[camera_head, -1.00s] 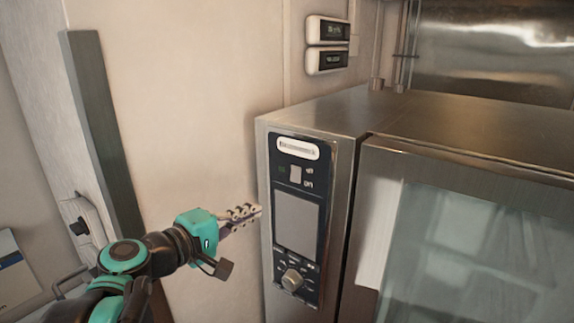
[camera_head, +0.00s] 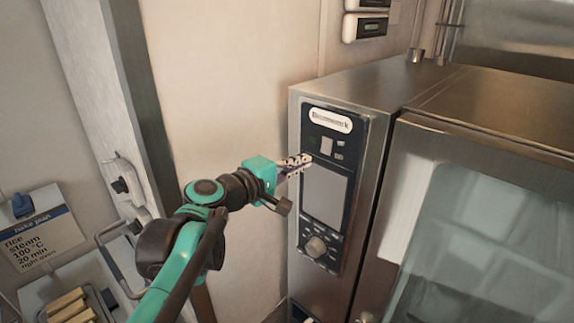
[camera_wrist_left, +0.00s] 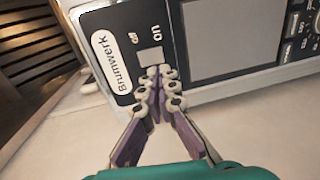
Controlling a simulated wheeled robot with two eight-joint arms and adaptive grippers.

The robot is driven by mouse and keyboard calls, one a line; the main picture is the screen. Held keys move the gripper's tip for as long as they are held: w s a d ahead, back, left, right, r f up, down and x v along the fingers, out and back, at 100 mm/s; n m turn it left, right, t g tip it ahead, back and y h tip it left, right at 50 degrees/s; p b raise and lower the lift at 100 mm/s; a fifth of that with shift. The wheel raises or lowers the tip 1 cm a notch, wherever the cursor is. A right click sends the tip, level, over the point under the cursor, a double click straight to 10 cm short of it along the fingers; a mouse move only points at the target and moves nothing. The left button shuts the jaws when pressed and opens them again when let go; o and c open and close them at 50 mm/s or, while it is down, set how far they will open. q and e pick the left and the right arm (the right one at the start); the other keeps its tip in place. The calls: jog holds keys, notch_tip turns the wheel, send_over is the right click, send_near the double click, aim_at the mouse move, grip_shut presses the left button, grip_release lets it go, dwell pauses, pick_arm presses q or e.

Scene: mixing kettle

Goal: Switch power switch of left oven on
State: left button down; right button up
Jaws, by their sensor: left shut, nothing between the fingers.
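The oven (camera_head: 345,92) has a dark control panel (camera_head: 312,200) on its front left. Its power switch (camera_head: 327,146) is a small pale rocker under the "Brunnwerk" name plate; it also shows in the left wrist view (camera_wrist_left: 151,57). I cannot tell which way the rocker is tipped. My left gripper (camera_head: 305,160) is shut and empty, its tips just left of and a little below the switch in the head view. In the left wrist view its closed fingertips (camera_wrist_left: 160,74) point at the switch's edge; whether they touch is unclear. My right gripper is out of view.
Below the switch are a grey screen (camera_head: 325,194) and a round knob (camera_head: 316,246). The glass oven door (camera_head: 470,235) is right of the panel. A bake plan sign (camera_head: 38,242) and a tray of pale bars (camera_head: 70,305) are at lower left.

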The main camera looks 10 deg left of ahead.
aim_at(325, 153)
pick_arm(q)
jog(key=p+x, duration=0.1)
jog(key=x, duration=0.5)
jog(key=shift+w+d, duration=0.1)
jog(key=shift+w, duration=0.1)
jog(key=shift+d+f, duration=0.1)
jog(key=shift+w+d+f, duration=0.1)
jog(key=shift+w+d, duration=0.05)
jog(key=shift+w, duration=0.05)
